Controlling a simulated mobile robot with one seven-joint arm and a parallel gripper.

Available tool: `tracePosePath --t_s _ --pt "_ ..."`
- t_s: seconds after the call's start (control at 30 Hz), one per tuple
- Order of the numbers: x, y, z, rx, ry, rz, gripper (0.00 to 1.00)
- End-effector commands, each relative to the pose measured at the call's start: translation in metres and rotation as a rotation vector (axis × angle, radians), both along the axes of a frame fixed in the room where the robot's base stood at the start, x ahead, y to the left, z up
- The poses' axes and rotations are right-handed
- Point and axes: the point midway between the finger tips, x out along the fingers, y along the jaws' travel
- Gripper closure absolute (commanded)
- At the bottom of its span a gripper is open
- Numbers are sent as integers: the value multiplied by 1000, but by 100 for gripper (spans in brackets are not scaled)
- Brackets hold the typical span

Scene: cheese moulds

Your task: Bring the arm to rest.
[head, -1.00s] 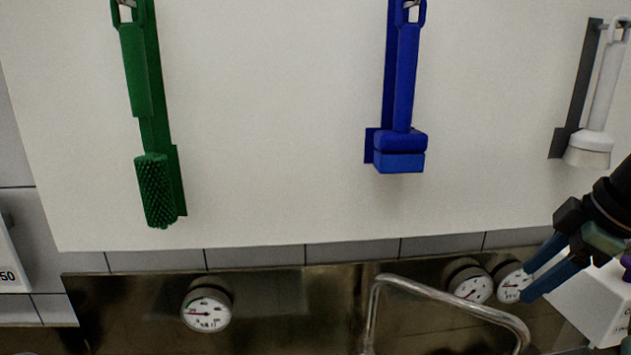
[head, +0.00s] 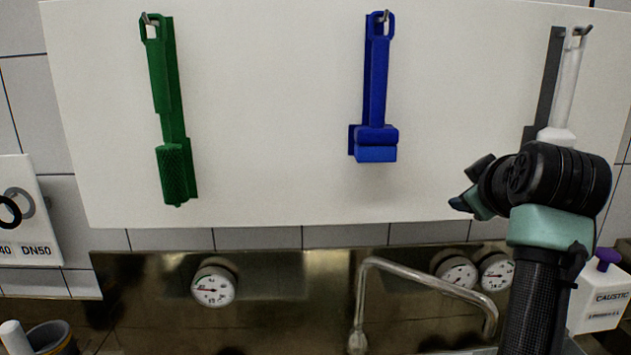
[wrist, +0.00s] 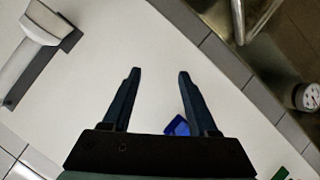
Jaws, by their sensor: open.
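My gripper (head: 462,203) is at the right of the head view, raised in front of the white board and pointing left. In the wrist view its two dark fingers (wrist: 158,72) stand apart with nothing between them. My arm covers the lower part of the white brush (head: 565,80), which hangs on the board's right side. The white brush also shows at the upper left of the wrist view (wrist: 38,28).
A green brush (head: 172,110) and a blue brush (head: 376,90) hang on the white board (head: 270,120). Below are a bent metal pipe (head: 420,274), several gauges (head: 213,286) and a caustic container (head: 600,300). A DN50 sign (head: 25,215) is at left.

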Motion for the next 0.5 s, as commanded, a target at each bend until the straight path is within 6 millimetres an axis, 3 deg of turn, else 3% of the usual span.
tracePosePath --t_s 0.03,0.13,0.27,0.37,0.5 --pt "0 23 15 13 -100 -8 41" --pt "-10 64 49 64 -307 -18 41" --pt "-42 120 96 164 -579 13 41" --pt "-84 163 131 266 -785 71 41" --pt "-154 211 171 419 -1031 181 41"
